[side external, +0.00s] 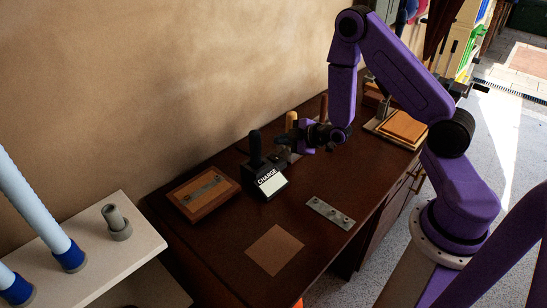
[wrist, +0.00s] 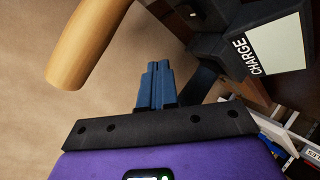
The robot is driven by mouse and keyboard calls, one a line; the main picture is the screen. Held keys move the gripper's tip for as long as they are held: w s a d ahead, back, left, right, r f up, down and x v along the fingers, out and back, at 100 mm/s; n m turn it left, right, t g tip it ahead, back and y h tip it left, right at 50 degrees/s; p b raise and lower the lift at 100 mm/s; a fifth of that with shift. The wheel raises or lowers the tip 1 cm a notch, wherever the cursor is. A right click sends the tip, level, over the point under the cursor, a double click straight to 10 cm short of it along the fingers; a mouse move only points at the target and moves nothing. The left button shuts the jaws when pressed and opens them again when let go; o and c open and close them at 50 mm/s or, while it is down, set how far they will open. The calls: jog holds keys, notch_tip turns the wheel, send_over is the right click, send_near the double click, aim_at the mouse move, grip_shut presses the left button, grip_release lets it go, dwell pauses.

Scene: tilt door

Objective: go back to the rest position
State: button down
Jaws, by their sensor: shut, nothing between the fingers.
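My gripper (side external: 284,147) hangs over the dark wooden desk (side external: 225,235), its fingers pointing left toward the wall. In the wrist view my gripper (wrist: 158,72) shows its two blue-grey fingers side by side, shut and empty. The black box with a pale panel marked CHARGE (side external: 268,181) stands just below and left of my gripper. It also shows at the upper right of the wrist view (wrist: 275,49). A light wooden peg or handle (side external: 291,121) rises close behind my gripper and shows large at the upper left of the wrist view (wrist: 92,38).
A wooden board with a metal strip (side external: 203,193) lies at the desk's left. A metal plate (side external: 330,213) and a tan square (side external: 275,249) lie in front. A wooden block (side external: 403,127) on a base stands far right. A tan wall (side external: 150,90) runs behind the desk.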

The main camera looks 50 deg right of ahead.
jog(key=shift+a, duration=0.1)
jog(key=s+a+r+g+y, duration=0.1)
jog(key=s+a+r+g, duration=0.3)
jog(key=s+a, duration=0.35)
jog(key=s+a+r+g+y, duration=0.1)
jog(key=s+a+r+g, duration=0.25)
jog(key=s+a, duration=0.4)
jog(key=s+d+r+g+h, duration=0.1)
jog(key=s+r, duration=0.3)
jog(key=s, duration=0.5)
jog(key=s+d+r+n+g+h, duration=0.1)
jog(key=s+d+r+g+h, duration=0.1)
jog(key=s, duration=0.7)
notch_tip(320, 180, up, 2)
jog(key=shift+s+d+r+g+h, duration=0.2)
jog(key=shift+d+g+h, duration=0.1)
jog(key=shift+d+g, duration=0.4)
